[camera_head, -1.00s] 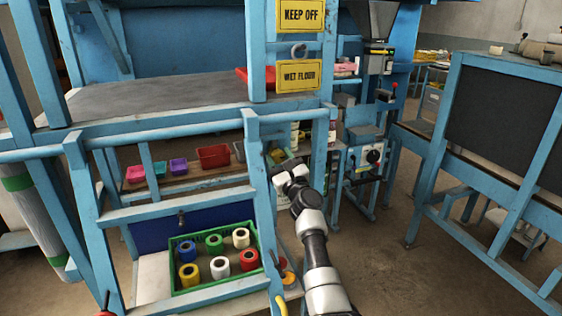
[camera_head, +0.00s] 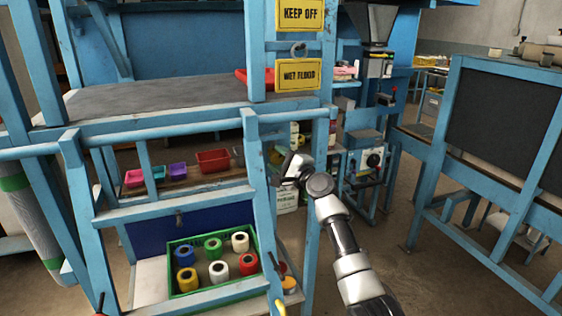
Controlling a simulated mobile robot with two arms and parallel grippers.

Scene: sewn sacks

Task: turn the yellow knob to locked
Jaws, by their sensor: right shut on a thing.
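My right gripper (camera_head: 289,166) is at the blue post in the middle of the view, with its arm coming up from the lower right. It is shut on what seems to be the yellow knob. The fingers and wrist hide the knob, so I cannot tell which way it points. My left gripper is out of view.
A green crate (camera_head: 258,272) with several coloured rolls stands low in front. Small bins, one a red bin (camera_head: 213,160), line the shelf behind the blue rails. A machine with a dial (camera_head: 373,160) stands to the right. The floor (camera_head: 395,245) right of my arm is clear.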

